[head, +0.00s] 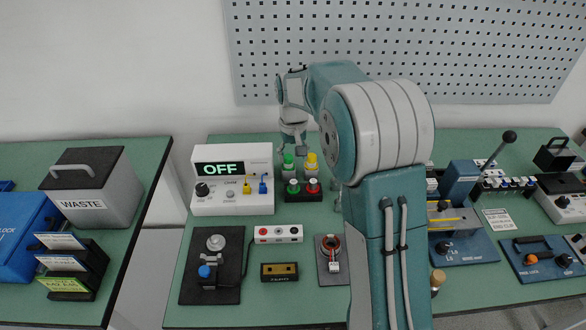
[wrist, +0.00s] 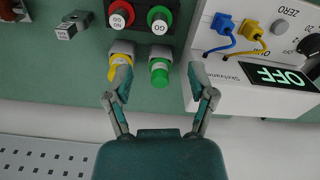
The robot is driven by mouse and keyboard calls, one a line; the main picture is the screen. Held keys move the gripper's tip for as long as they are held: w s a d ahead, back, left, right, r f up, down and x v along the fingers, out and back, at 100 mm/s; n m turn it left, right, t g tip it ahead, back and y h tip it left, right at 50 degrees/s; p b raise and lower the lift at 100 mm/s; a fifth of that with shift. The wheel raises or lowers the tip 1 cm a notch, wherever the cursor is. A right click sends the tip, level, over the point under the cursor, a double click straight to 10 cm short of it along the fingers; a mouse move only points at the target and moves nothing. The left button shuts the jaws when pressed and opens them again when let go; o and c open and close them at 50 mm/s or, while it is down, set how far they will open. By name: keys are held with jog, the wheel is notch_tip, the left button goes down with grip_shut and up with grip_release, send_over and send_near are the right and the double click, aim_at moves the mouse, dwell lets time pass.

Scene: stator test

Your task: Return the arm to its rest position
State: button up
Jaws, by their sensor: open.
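My gripper (head: 293,143) hangs over the green bench near the back, above a pair of fixtures with yellow and green tops. In the wrist view my gripper (wrist: 158,78) has its two fingers spread wide, with nothing held between them. The yellow-topped fixture (wrist: 120,65) shows close to the left finger, and the green-topped fixture (wrist: 160,70) lies between the fingers. I cannot tell whether a finger touches either. My arm (head: 380,125) rises at the centre of the head view, bends at the elbow and reaches away toward the wall.
A white tester (head: 232,205) showing OFF stands left of the gripper. A black box with green and red buttons (head: 312,189) sits in front of the fixtures. A stator on a plate (head: 331,258) lies beside my arm. A perforated panel (head: 450,50) is behind; a tall lever (head: 509,137) stands right.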

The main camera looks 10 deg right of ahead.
jog(key=shift+r, duration=0.75)
jog(key=s+r+t, duration=0.3)
jog(key=s+r, duration=0.8)
jog(key=s, duration=0.3)
jog(key=s+t, duration=0.2)
jog(key=s, duration=1.5)
jog(key=shift+s+f+t, duration=0.15)
jog(key=shift+f+t, duration=0.1)
jog(key=shift+t, duration=0.05)
